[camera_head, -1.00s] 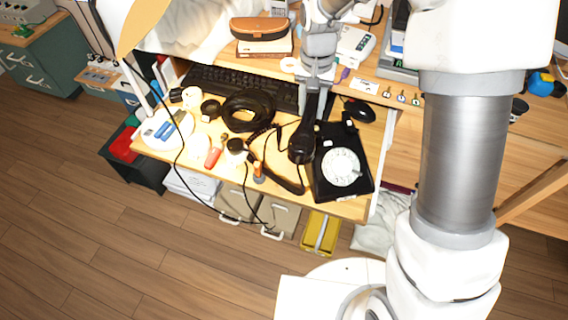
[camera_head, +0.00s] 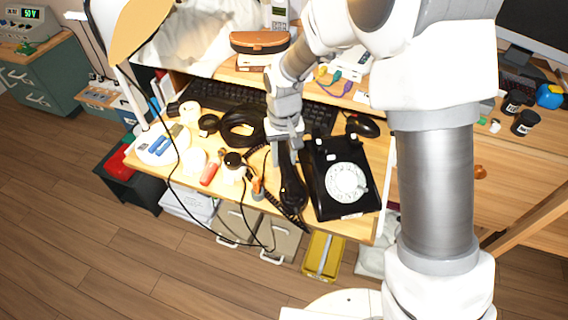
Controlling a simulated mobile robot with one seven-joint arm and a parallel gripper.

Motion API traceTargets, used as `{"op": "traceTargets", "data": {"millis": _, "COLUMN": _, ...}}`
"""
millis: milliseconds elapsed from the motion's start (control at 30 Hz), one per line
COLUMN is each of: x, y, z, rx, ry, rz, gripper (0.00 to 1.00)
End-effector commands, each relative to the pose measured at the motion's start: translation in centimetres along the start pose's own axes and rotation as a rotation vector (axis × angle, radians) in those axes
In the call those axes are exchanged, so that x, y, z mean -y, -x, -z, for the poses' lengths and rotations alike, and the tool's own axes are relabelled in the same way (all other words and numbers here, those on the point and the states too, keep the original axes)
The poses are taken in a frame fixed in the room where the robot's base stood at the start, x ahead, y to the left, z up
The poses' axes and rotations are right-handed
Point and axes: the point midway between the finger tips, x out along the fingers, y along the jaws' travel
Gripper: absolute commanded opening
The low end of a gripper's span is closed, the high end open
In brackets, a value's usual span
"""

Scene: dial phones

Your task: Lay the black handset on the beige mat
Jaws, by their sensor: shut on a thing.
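My gripper (camera_head: 287,156) points down just left of the rotary phone, shut on the black handset (camera_head: 292,192). The handset runs from the jaws toward the desk's front edge, low over the desk or touching it; I cannot tell which. The black phone body (camera_head: 322,200) with its white dial sits at the right of the desk, its cradle empty. A dark coiled cord (camera_head: 286,212) shows by the handset. I cannot pick out the beige mat from the similar wood; the handset and gripper may cover it.
A keyboard (camera_head: 215,96) is behind, a mouse (camera_head: 362,126) behind the phone. The desk's front edge is close to the handset.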

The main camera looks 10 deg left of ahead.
Motion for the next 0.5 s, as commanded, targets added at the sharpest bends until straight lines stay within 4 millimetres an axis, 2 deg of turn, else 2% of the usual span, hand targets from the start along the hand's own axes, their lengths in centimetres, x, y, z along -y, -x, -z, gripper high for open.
{"op": "traceTargets", "data": {"millis": 33, "x": 0.00, "y": -1.19, "z": -0.02, "rx": 0.002, "ry": 0.000, "rz": -0.001, "gripper": 0.00}}
{"op": "traceTargets", "data": {"millis": 100, "x": 0.01, "y": -1.74, "z": 0.01, "rx": 0.000, "ry": 0.000, "rz": 0.000, "gripper": 0.00}}
{"op": "traceTargets", "data": {"millis": 467, "x": 0.01, "y": -2.02, "z": 0.03, "rx": -0.001, "ry": -0.001, "rz": 0.000, "gripper": 0.00}}
{"op": "traceTargets", "data": {"millis": 500, "x": 0.01, "y": -2.02, "z": 0.00, "rx": 0.000, "ry": -0.001, "rz": 0.000, "gripper": 0.43}}
